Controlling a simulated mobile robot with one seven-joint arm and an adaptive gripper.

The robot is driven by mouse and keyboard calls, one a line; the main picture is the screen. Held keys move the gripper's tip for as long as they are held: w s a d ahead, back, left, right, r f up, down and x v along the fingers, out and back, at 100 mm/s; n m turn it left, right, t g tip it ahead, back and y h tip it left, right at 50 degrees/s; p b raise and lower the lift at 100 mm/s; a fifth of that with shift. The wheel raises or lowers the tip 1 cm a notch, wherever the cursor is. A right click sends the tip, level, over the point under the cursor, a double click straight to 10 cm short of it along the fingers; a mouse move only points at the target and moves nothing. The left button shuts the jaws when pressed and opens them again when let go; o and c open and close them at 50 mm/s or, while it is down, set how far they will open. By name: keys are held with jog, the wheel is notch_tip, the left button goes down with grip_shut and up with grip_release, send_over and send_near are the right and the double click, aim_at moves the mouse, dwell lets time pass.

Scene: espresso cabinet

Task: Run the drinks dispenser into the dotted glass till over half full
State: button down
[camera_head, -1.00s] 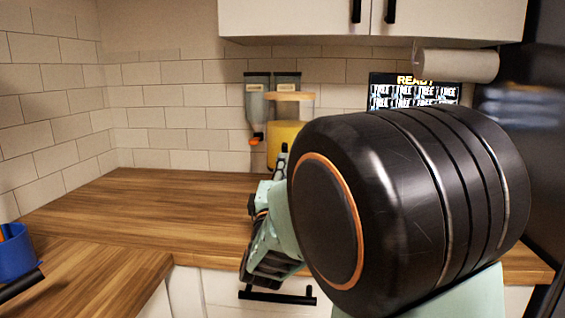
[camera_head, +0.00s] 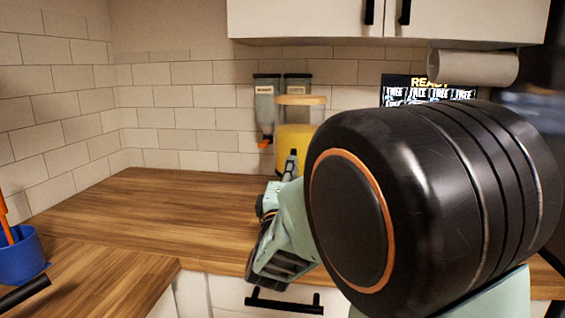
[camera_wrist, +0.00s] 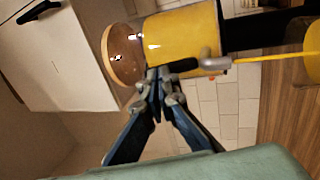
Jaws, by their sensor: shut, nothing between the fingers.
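The drinks dispenser (camera_head: 294,138) is a yellow-filled vessel with a wooden lid (camera_head: 302,100), standing at the back of the counter. It fills the upper middle of the wrist view (camera_wrist: 180,35), lying sideways there. A grey tap (camera_wrist: 210,60) comes out of it with a dark lever (camera_wrist: 181,66). A thin yellow stream (camera_wrist: 270,57) runs from the tap to a yellow-filled shape (camera_wrist: 313,55) at the right edge, likely the glass. Its dots and fill level cannot be made out. My gripper (camera_wrist: 160,75) is shut and empty, its fingertips at the lever; contact is unclear. It also shows in the head view (camera_head: 290,162).
Two clear labelled dispensers (camera_head: 267,105) hang on the tiled wall left of the yellow one. A black menu screen (camera_head: 430,90) and paper roll (camera_head: 473,67) are at right. A blue cup (camera_head: 20,258) stands at the left. The wooden counter (camera_head: 150,205) between is clear.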

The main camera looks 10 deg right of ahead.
jog(key=shift+w+d+r+g+y+p, duration=0.15)
jog(key=shift+r+g+p, duration=0.35)
jog(key=shift+p, duration=1.15)
jog(key=shift+w+r+g+y+p, duration=0.2)
jog(key=shift+r+g+p, duration=0.3)
jog(key=shift+p, duration=1.15)
jog(key=shift+w+f+p, duration=0.15)
jog(key=shift+p, duration=0.5)
jog(key=shift+w+d+g, duration=0.1)
jog(key=shift+w+g, duration=0.15)
jog(key=shift+g, duration=0.05)
jog(key=shift+s, duration=0.2)
